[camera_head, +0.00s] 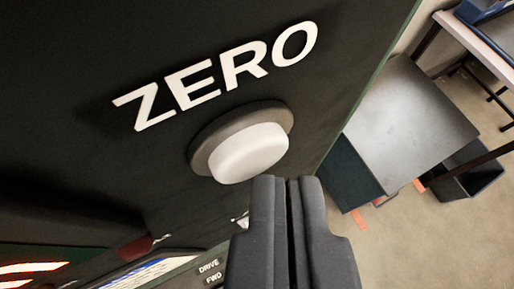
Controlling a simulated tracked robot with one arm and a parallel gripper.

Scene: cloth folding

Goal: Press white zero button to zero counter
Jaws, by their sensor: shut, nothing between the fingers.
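The white zero button (249,152) sits in a round grey collar (207,146) on a dark panel (90,70). The white word ZERO (217,75) is printed above it. My gripper (286,182) is shut and empty, with its dark fingertips just below the button in the picture. Whether the fingertips touch the button cannot be told. The counter's reading is not clearly in view; part of a glowing orange-red display (30,270) shows at the lower left edge.
The panel's edge runs down the right side. Beyond it are a grey-topped table (410,120), a dark bin (470,180) and open floor (420,240).

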